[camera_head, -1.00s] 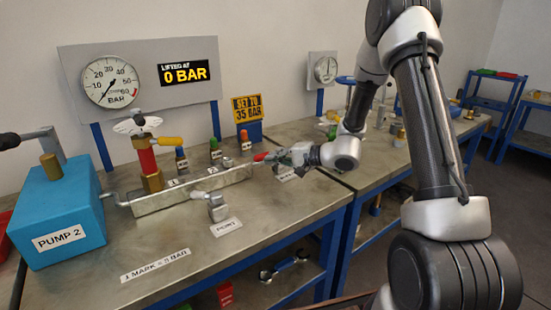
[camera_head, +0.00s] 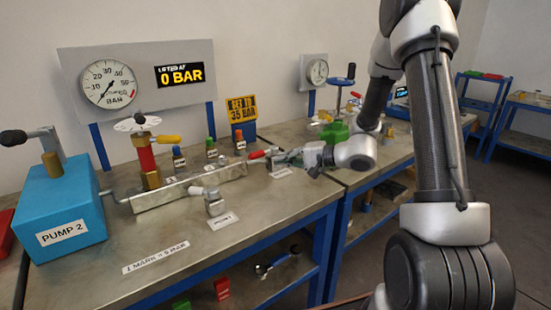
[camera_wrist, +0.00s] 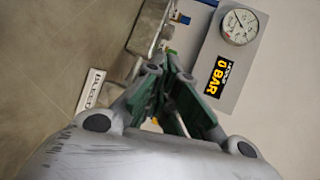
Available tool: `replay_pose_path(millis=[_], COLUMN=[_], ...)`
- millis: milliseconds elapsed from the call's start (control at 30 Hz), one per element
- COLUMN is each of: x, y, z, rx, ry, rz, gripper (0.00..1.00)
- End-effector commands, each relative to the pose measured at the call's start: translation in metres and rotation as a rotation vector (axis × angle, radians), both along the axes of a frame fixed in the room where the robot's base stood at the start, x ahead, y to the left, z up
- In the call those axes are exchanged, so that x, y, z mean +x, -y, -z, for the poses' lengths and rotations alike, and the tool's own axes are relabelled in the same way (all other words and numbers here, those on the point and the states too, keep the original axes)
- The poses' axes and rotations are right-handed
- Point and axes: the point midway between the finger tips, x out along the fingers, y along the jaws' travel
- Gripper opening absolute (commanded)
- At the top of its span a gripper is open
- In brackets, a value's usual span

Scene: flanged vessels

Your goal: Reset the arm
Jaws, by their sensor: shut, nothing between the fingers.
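My gripper (camera_head: 285,158) is at the right end of the near bench, beside the red-handled valve (camera_head: 262,154) on the end of the metal manifold block (camera_head: 190,188). Its fingers are shut and empty. In the wrist view, my gripper (camera_wrist: 160,75) has its dark green-padded fingers pointing up the picture, toward the block's end (camera_wrist: 148,28). I cannot tell whether the fingertips touch the red handle. My arm reaches in from the right of the head view, bent at the elbow.
A blue box labelled PUMP 2 (camera_head: 60,212) stands at the left. A gauge board (camera_head: 140,75) with a 0 BAR display (camera_head: 180,75) rises behind the block. A SET TO 35 BAR sign (camera_head: 241,108) stands near the gripper. A green vessel part (camera_head: 334,133) sits on the second bench.

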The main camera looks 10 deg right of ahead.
Motion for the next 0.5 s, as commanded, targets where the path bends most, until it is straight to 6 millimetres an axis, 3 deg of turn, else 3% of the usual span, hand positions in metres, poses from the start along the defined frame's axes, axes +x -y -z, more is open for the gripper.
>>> replay_pose_path(millis=[200, 367, 500], x=[-0.032, -0.043, -0.053], y=[0.014, 0.018, 0.019], z=[-0.01, -0.013, -0.006], rx=[0.0, 0.007, 0.057], ry=[0.0, -0.01, -0.124], rz=[0.003, 0.004, 0.012], gripper=[0.0, 0.0, 0.0])
